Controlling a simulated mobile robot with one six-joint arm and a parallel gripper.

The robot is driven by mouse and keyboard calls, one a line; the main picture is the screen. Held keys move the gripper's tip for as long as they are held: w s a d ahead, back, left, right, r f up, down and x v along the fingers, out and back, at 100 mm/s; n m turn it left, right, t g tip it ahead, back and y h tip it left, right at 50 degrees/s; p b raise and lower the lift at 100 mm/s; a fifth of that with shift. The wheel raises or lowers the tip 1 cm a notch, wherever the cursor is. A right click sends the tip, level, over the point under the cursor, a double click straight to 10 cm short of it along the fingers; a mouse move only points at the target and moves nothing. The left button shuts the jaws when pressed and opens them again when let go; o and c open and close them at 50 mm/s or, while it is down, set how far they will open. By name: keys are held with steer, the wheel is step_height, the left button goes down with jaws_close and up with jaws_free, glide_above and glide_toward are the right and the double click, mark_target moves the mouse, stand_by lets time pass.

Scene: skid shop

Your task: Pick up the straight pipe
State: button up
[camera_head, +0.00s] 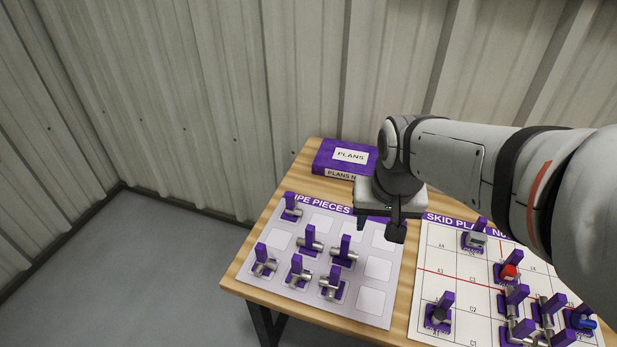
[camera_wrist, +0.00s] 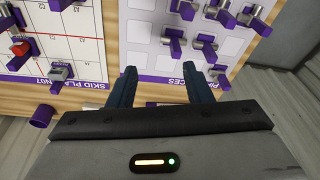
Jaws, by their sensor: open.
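Several grey pipe pieces with upright purple tabs stand on the white "PIPE PIECES" board (camera_head: 362,300), which also shows in the wrist view (camera_wrist: 150,30). Pieces with a straight-looking grey barrel include one near the board's middle (camera_head: 343,253) and one to its left (camera_head: 311,242). I cannot tell for sure which is the straight pipe. My gripper (camera_wrist: 158,70) is open and empty, above the board's lettered back edge. Its two dark fingers are apart, with only bare board and table edge between them. In the head view, my gripper partly covers the board's back right corner.
A purple "PLANS" book (camera_head: 345,156) lies at the table's back. The skid plan board (camera_head: 425,300) on the right holds several fittings, including a red one (camera_head: 509,272) and a blue one (camera_head: 583,318). A purple round object (camera_wrist: 41,116) stands near the table edge. Corrugated walls stand behind.

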steer(key=w+a+f+m+g, duration=0.1)
steer(key=w+a+f+m, duration=0.1)
steer(key=w+a+f, duration=0.5)
steer(key=g, duration=0.1)
glide_above(310, 228)
steer(key=s+d, duration=0.1)
steer(key=d, duration=0.1)
step_height(310, 228, down, 5)
steer(key=a+f, duration=0.1)
steer(key=a+f+m+b, duration=0.1)
steer(key=f, duration=0.1)
steer(key=shift+w, duration=0.4)
steer(key=f+p, duration=0.1)
steer(key=f, duration=0.5)
steer(key=shift+w, duration=0.2)
steer(key=shift+f, duration=0.55)
steer(key=shift+c, duration=0.4)
jaws_close()
